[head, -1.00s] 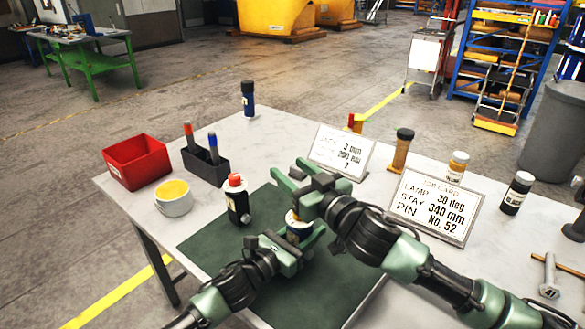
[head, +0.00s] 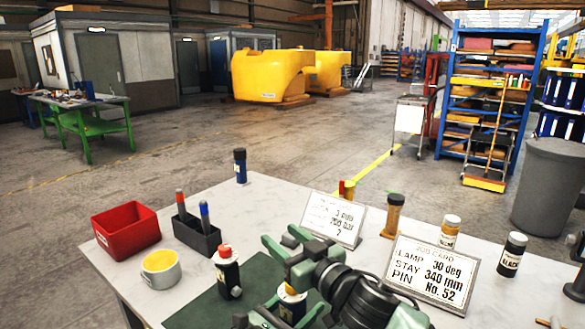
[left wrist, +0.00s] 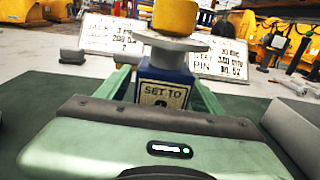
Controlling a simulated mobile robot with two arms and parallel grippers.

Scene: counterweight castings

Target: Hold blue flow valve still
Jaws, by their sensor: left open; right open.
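The blue flow valve (head: 291,304) stands on the green mat (head: 196,310), partly hidden by my grippers in the head view. In the left wrist view the valve (left wrist: 165,75) shows a blue body with a "SET TO" label, a pale disc and a yellow knob on top. My left gripper (head: 285,318) is open, low at the valve, with one finger on each side of its body; contact cannot be told. The label's lower part is hidden by the gripper. My right gripper (head: 281,246) is open and empty, above and behind the valve in the head view.
A black bottle-like part with a red top (head: 227,272) stands left of the valve. Behind are a cup (head: 161,270), a red bin (head: 126,231), a pen holder (head: 197,237) and two job cards (head: 333,218) (head: 432,272). Several small containers stand at the table's far side.

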